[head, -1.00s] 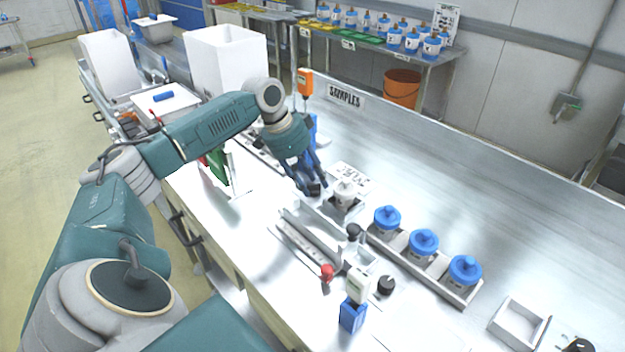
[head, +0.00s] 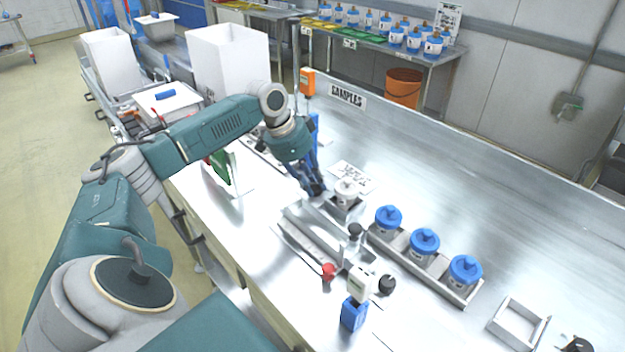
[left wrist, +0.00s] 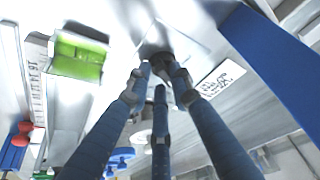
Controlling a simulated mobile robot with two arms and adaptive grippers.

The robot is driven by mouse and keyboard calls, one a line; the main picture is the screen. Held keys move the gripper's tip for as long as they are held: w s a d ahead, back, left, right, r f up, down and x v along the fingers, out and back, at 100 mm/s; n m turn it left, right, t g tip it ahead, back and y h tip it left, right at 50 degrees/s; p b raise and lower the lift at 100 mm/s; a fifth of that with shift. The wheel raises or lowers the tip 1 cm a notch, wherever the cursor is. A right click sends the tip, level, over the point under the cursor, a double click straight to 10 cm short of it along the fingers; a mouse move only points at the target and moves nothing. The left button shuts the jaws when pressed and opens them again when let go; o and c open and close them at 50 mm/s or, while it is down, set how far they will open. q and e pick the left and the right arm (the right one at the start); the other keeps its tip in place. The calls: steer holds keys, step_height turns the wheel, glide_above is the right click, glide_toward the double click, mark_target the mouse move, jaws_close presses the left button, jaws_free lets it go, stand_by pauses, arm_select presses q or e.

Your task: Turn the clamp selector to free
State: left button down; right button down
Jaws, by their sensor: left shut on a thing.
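My left gripper (head: 317,190) reaches down to the bench just left of a white-lidded jar (head: 346,190) in a square metal holder. In the left wrist view its blue fingers (left wrist: 160,70) close together on a small dark grey knob (left wrist: 163,60), which looks like the clamp selector, on a pale metal plate (left wrist: 178,38). The fingers hide most of the knob, so its pointing direction cannot be read. In the head view the knob is hidden behind the fingers. My right gripper is not in view.
A metal channel fixture (head: 308,235) with a red knob (head: 328,271) lies in front. Three blue-capped jars (head: 424,242) stand in a rack to the right. A blue post (left wrist: 268,58) stands close beside the gripper. The bench behind the rack is clear.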

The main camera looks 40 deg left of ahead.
arm_select(q)
steer(key=n+y+p, duration=0.1)
steer(key=n+p, duration=0.2)
steer(key=p, duration=0.1)
steer(key=w+r+n+y+p, duration=0.1)
steer(key=n+p, duration=0.2)
steer(key=p, duration=0.2)
steer(key=n+t+y+p, duration=0.1)
steer(key=n+p, duration=0.2)
steer(key=p, duration=0.1)
steer(key=shift+w+d+r+p, duration=0.15)
steer(key=shift+d+r+p, duration=0.1)
steer(key=shift+p, duration=0.05)
steer(key=shift+a+f+n+y+p, duration=0.15)
steer(key=shift+n+y+p, duration=0.55)
steer(key=shift+n+p, duration=0.7)
steer(key=c, duration=1.8)
jaws_free()
steer(key=shift+c, duration=0.2)
steer(key=shift+o, duration=0.9)
steer(key=shift+f, duration=0.4)
steer(key=v, duration=1.2)
